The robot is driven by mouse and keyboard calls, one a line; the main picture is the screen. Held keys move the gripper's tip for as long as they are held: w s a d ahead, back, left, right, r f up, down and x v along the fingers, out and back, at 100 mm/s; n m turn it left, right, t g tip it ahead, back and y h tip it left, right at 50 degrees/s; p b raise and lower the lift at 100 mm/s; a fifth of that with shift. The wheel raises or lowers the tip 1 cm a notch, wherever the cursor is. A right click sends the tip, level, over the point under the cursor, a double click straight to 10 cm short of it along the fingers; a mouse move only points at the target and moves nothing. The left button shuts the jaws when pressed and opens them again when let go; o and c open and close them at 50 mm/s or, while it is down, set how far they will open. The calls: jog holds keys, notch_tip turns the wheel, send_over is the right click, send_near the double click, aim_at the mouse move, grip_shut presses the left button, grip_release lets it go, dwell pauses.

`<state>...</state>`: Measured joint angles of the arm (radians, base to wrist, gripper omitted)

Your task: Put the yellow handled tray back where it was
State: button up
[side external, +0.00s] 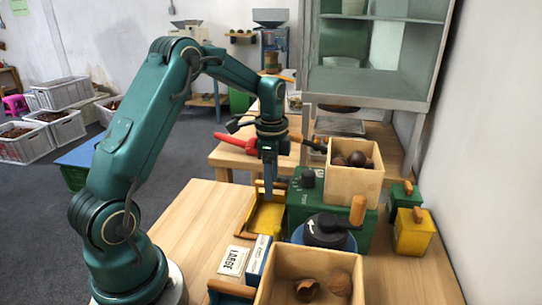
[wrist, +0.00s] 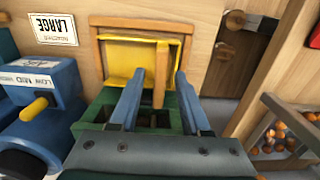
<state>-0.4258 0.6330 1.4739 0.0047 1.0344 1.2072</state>
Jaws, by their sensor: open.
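The yellow handled tray (side external: 267,215) lies on the wooden table, just left of the green machine, with wood along its edges. My gripper (side external: 269,190) points down over it. In the wrist view, the tray (wrist: 122,62) is ahead of my fingers, and its upright wooden handle (wrist: 160,75) shows between the two open blue fingers. A gap shows on each side of the handle. Whether the fingertips reach down level with the handle is hard to tell.
The green machine (side external: 305,195) with a dark knob (side external: 324,230) stands close right of the tray, bearing a wooden box of chestnuts (side external: 345,183). Another wooden box (side external: 273,290) is in front. A LARGE card (side external: 233,261) and blue tray (side external: 230,289) lie front left. Bare table (side external: 190,225) lies left.

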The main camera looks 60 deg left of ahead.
jog(key=s+d+r+n+t, duration=0.1)
jog(key=d+r, duration=0.1)
jog(key=r, duration=0.5)
jog(key=s+d+r+n, duration=0.1)
jog(key=s+d+r, duration=0.15)
jog(key=r, duration=0.45)
jog(key=s+d+f+n+t, duration=0.3)
jog(key=s+d+n, duration=0.4)
jog(key=s, duration=0.5)
jog(key=shift+s+d+f+t, duration=0.25)
jog(key=shift+d+t, duration=0.55)
jog(key=shift+d, duration=0.55)
